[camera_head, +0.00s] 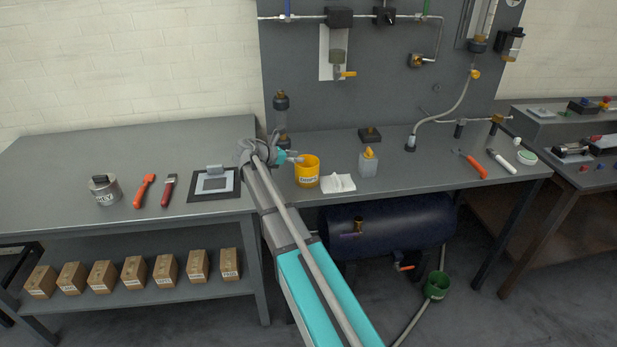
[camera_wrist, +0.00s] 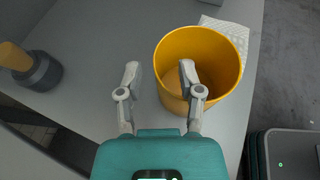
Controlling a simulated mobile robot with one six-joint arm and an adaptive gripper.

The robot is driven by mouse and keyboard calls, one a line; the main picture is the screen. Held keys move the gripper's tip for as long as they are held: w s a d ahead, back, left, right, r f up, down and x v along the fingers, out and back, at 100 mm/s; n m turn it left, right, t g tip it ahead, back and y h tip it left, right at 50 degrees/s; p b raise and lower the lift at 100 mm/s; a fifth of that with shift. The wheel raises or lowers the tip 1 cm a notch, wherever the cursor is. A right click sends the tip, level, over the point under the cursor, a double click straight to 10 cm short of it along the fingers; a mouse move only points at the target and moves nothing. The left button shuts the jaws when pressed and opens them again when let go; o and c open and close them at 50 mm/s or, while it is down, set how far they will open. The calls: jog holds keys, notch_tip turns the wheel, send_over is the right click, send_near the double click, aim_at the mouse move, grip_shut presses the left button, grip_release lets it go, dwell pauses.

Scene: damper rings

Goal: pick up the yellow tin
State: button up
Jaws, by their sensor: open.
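The yellow tin (camera_head: 307,171) stands upright on the grey bench, with a dark label on its side. In the wrist view the tin (camera_wrist: 219,49) shows its open top, and it looks empty inside. My gripper (camera_wrist: 158,78) is open, with its two fingers spread. The right finger overlaps the near left part of the tin's opening in the picture; I cannot tell whether it is inside the rim or above it. The left finger is outside the tin, to its left. In the head view my gripper (camera_head: 296,159) is just left of the tin's top.
A white cloth (camera_head: 338,183) lies just right of the tin. A clear bottle with a yellow cap (camera_head: 368,162) stands further right. A dark fitting (camera_head: 282,115) stands behind my wrist. A framed plate (camera_head: 214,183) lies on the left bench. Bare bench lies in front of the bottle.

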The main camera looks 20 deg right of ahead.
jog(key=shift+d+f, duration=0.2)
jog(key=shift+d, duration=0.3)
grip_shut()
dwell(0.5)
